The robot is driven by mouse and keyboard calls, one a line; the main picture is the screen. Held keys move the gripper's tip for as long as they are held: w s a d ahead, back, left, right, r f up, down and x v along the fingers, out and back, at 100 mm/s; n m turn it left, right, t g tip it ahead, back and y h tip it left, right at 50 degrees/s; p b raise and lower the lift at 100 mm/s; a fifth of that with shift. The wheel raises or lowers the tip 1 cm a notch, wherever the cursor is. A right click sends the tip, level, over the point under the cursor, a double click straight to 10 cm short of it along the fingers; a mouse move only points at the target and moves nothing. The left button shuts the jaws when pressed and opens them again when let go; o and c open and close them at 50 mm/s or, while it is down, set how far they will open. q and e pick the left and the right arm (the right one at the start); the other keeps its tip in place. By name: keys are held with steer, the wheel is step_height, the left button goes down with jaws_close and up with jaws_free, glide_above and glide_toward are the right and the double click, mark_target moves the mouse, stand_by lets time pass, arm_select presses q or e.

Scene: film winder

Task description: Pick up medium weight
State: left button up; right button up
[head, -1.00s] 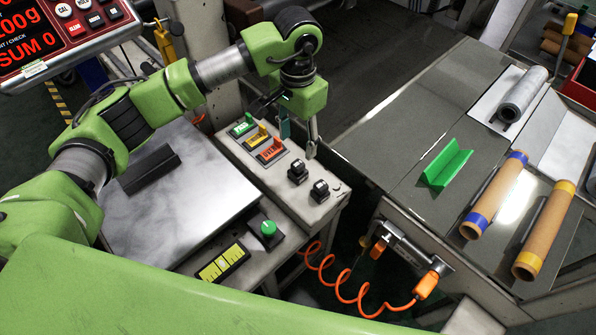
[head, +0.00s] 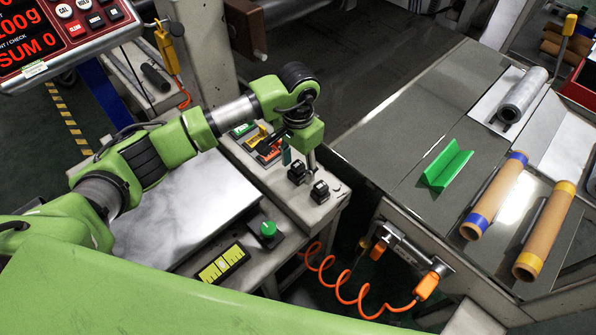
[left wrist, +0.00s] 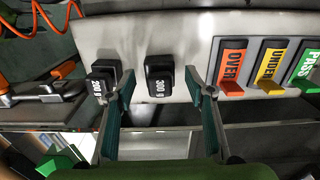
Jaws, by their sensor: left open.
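Two black weights with white labels stand on a grey console (head: 305,215). One, labelled 300 g (left wrist: 160,75), is also in the head view (head: 297,173). The other (head: 319,192) stands nearer the console's front corner; its label in the left wrist view (left wrist: 103,78) is partly hidden and hard to read. My left gripper (head: 301,160) is open and empty above the console. In the left wrist view its fingers (left wrist: 160,88) appear on either side of the 300 g weight, and one finger overlaps the other weight. Contact cannot be told. My right gripper is not in view.
OVER (left wrist: 232,67), UNDER (left wrist: 271,66) and PASS (left wrist: 307,65) blocks sit beside the weights. A green button (head: 268,229) and a metal plate (head: 215,185) are nearby. The right bench holds a green V-shaped holder (head: 446,166) and rolls (head: 495,195). An orange coiled hose (head: 340,290) hangs between.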

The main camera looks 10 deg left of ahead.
arm_select(q)
jaws_close()
steer(key=shift+r, duration=0.15)
